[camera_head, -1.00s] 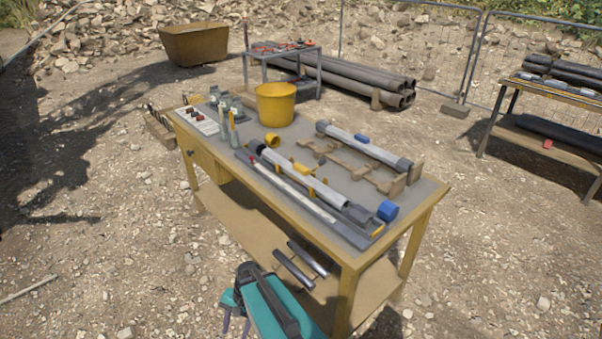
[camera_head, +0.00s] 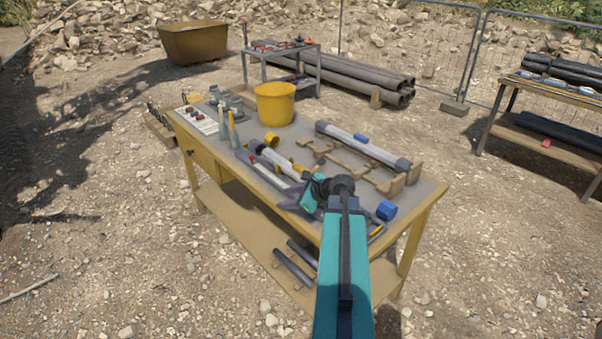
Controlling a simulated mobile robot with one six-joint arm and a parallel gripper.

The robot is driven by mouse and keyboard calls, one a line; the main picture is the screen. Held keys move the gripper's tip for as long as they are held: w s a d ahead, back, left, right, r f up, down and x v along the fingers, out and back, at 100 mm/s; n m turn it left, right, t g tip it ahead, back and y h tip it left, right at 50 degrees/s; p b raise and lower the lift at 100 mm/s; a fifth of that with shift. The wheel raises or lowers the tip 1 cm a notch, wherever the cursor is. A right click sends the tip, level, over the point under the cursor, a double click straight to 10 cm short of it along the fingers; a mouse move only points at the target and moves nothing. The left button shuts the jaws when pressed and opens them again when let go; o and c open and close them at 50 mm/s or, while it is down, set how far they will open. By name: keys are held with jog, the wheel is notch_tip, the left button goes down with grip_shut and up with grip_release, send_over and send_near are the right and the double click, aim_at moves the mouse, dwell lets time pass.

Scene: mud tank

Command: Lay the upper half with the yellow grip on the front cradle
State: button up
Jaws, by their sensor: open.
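The upper half with the yellow grip is a pale grey tube (camera_head: 274,162) lying along the front of the workbench. Its yellow grip (camera_head: 299,168) shows just beyond my gripper, and its right part is hidden by my arm. My gripper (camera_head: 297,193) is open over the front edge of the bench, close to this tube; I cannot tell whether it touches it. The front cradle (camera_head: 341,161) is a low wooden support behind the tube, with nothing on it. A second pale tube (camera_head: 345,138) with a blue grip (camera_head: 361,138) lies behind the front cradle.
A yellow bucket (camera_head: 275,104) and several upright bottles stand on the left of the workbench (camera_head: 427,200). A yellow ring (camera_head: 271,140) lies near the tube's left end. A blue cap (camera_head: 386,210) is at the right, close to my arm.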

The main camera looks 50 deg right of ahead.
aim_at(302, 167)
jog(key=s+d+r+m+t+h, duration=0.1)
jog(key=s+d+r+m, duration=0.1)
jog(key=d+r, duration=0.1)
jog(key=s+d+r+m+t+h, duration=0.1)
jog(key=s+d+r+m, duration=0.1)
jog(key=d, duration=0.3)
jog(key=s+d+r+m, duration=0.2)
jog(key=d+r, duration=0.1)
jog(key=d, duration=0.1)
jog(key=shift+s+r+t+h, duration=0.25)
jog(key=shift+r+t+h, duration=0.15)
jog(key=shift+a, duration=0.1)
jog(key=shift+p+x, duration=0.9)
jog(key=shift+x, duration=3.5)
jog(key=shift+w+f+p, duration=0.25)
jog(key=shift+w+p, duration=0.15)
jog(key=shift+w, duration=0.25)
jog(key=shift+f+p+x, duration=0.2)
jog(key=shift+p+x, duration=0.4)
jog(key=shift+x, duration=1.3)
jog(key=shift+s, duration=0.15)
